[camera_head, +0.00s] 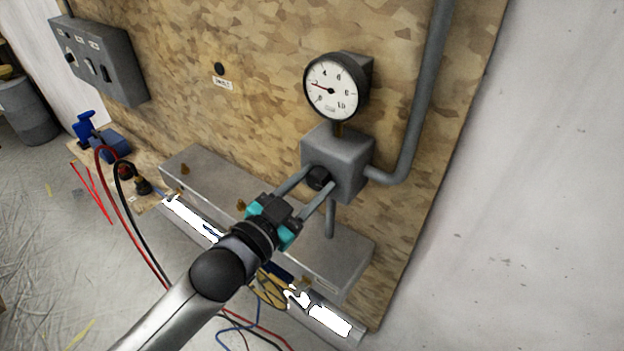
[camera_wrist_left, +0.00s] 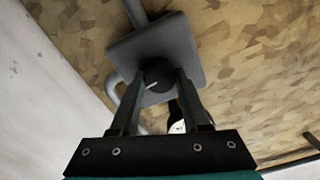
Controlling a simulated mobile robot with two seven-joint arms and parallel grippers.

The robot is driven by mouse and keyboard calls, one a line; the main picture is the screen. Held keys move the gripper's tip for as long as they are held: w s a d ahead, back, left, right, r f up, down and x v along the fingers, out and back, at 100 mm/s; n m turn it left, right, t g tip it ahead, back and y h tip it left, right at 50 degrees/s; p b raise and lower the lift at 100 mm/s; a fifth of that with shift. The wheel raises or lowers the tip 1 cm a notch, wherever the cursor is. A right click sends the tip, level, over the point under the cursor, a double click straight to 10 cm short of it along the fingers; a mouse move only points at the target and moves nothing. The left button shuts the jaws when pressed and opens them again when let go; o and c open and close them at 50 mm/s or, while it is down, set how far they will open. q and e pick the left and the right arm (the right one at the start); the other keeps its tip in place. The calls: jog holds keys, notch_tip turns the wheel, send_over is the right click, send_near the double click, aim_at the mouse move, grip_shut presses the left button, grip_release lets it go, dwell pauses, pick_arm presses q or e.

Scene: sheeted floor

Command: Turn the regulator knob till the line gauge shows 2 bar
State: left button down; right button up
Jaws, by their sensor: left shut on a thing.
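The regulator is a grey block (camera_head: 338,152) on the plywood board, with a black round knob (camera_head: 319,178) on its front. My left gripper (camera_head: 321,179) is shut on the knob, one finger on each side. The left wrist view shows the knob (camera_wrist_left: 158,71) between the fingertips, with a white mark line on its face pointing left and slightly down. The line gauge (camera_head: 337,98) stands above the block. Its red needle points left and slightly up, below the 4, around where 2 lies; that figure is too small to read. My right gripper is not in view.
A grey pipe (camera_head: 420,110) runs up from the block's right side. A grey ledge (camera_head: 200,170) juts out below the regulator. A grey switch box (camera_head: 100,60) is at upper left. Red and black hoses (camera_head: 127,215) hang at left. A blank wall (camera_head: 540,180) is at right.

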pick_arm(q)
jog(key=shift+c, duration=1.9)
grip_release()
jog(key=b+v, duration=0.2)
jog(key=v, duration=1.3)
jog(key=shift+s+a, duration=0.1)
jog(key=shift+s, duration=0.05)
